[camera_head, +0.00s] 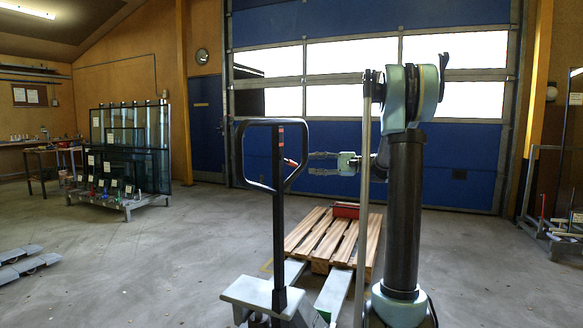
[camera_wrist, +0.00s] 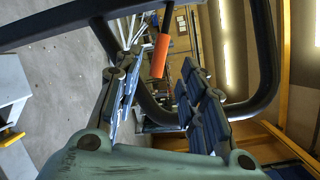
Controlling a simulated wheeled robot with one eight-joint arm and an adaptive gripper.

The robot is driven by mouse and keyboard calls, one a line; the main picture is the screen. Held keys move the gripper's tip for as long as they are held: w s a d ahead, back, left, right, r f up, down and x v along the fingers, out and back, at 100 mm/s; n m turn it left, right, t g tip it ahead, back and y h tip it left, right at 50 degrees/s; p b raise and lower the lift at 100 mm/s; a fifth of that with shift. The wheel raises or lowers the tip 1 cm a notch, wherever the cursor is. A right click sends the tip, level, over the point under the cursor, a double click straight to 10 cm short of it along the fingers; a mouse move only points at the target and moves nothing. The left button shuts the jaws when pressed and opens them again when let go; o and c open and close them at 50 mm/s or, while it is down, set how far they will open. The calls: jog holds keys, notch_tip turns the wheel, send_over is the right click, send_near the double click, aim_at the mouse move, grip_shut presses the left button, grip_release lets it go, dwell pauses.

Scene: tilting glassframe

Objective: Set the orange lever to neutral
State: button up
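The orange lever (camera_head: 291,162) sits inside the black loop handle (camera_head: 239,155) of a pallet truck, on the right side of the loop. In the wrist view the lever (camera_wrist: 159,56) is an orange grip standing slightly tilted in the space between my fingers. My gripper (camera_head: 312,163) is open and empty, just right of the loop, with its fingers pointing left toward the lever. In the wrist view my gripper (camera_wrist: 161,62) has a finger on each side of the lever, with visible gaps. The loop handle (camera_wrist: 268,60) curves around the fingers.
The pallet truck's grey body (camera_head: 262,296) stands in front of a wooden pallet (camera_head: 335,238) bearing a red box (camera_head: 346,210). A glass rack (camera_head: 130,160) stands at the left. Grey metal parts (camera_head: 28,262) lie on the floor. The floor between is open.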

aim_at(294, 163)
jog(key=a, duration=1)
jog(key=shift+w, duration=0.2)
grip_shut()
